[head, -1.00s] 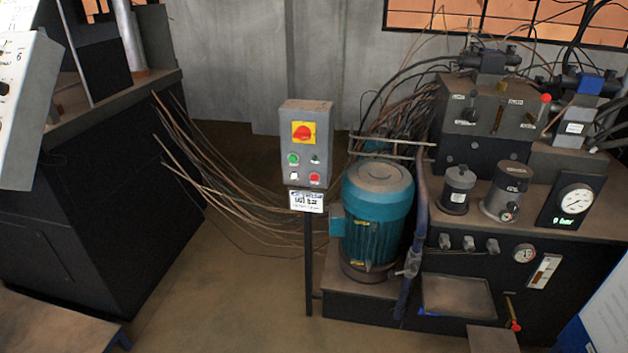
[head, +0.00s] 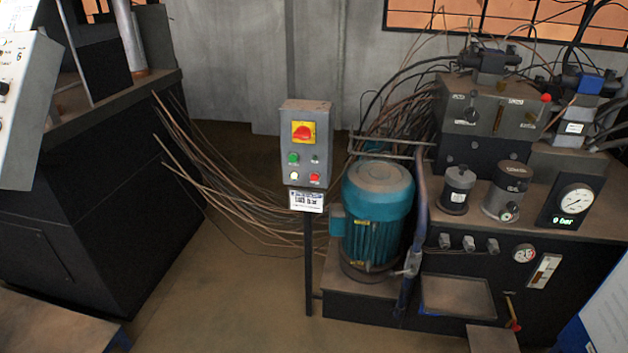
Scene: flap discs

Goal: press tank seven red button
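A grey control box (head: 306,145) stands on a dark post in the middle of the head view. Its face carries a red rotary switch on a yellow plate (head: 303,132), a green button (head: 293,158), a small dark one beside it, a white button (head: 293,176) and a red button (head: 315,177) at the lower right. A label plate (head: 307,200) hangs under the box; its text is too small to read. Neither of my grippers is in view.
A teal motor (head: 376,215) stands right of the post, beside a hydraulic unit with a gauge (head: 573,201) reading "0 bar". Loose cables (head: 215,185) run behind the post. A black machine cabinet (head: 100,210) fills the left. Floor in front of the post is clear.

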